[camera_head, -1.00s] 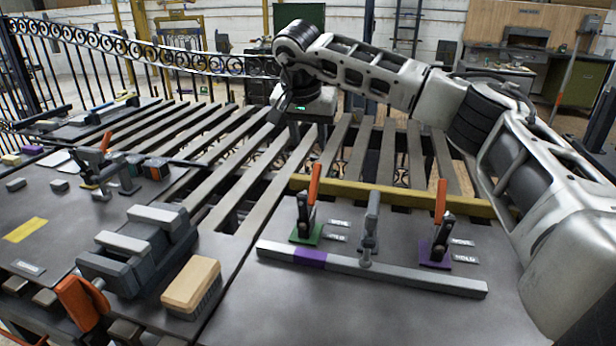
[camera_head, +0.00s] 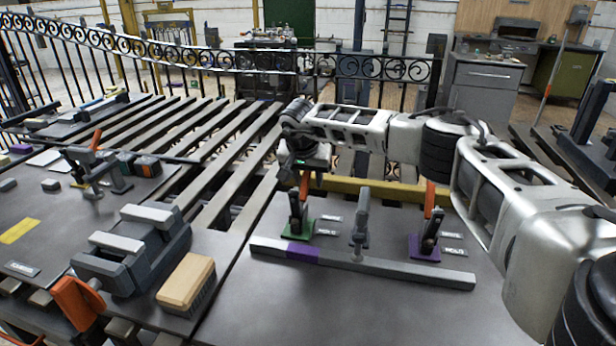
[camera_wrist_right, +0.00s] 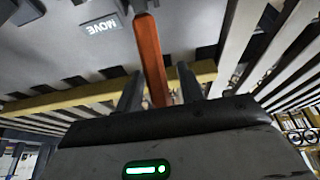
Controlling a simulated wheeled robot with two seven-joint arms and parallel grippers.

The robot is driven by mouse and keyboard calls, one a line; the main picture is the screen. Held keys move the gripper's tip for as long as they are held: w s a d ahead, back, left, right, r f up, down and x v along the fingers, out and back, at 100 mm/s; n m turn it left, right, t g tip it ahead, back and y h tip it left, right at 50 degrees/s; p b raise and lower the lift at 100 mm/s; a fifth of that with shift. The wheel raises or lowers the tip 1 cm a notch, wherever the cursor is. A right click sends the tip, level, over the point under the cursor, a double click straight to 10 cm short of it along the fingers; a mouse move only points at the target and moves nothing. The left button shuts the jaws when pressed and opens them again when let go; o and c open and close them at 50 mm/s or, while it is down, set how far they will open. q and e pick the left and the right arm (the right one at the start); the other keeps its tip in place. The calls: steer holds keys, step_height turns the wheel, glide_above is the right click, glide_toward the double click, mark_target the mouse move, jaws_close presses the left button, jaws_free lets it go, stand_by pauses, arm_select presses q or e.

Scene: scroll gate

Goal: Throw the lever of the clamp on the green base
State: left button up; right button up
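The clamp on the green base (camera_head: 297,224) stands on the grey plate, with its orange lever (camera_head: 304,184) pointing up. My right gripper (camera_head: 304,167) is at the top of that lever, partly hiding it. In the right wrist view the orange lever (camera_wrist_right: 150,58) reaches between the two dark fingers of my right gripper (camera_wrist_right: 160,86). The fingers are apart, with a visible gap to the lever on the right side; contact on the left is unclear. My left gripper is not in view.
A second clamp on a purple base (camera_head: 424,248) with an orange lever (camera_head: 430,198) stands to the right. A grey post (camera_head: 359,230) stands between the clamps. A long bar (camera_head: 385,271) lies in front. A vise (camera_head: 130,255) and a wood-topped brush (camera_head: 186,280) are left.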

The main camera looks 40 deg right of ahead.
mark_target(306, 174)
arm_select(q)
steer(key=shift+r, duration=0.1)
arm_select(e)
steer(key=shift+f, duration=0.1)
jaws_close()
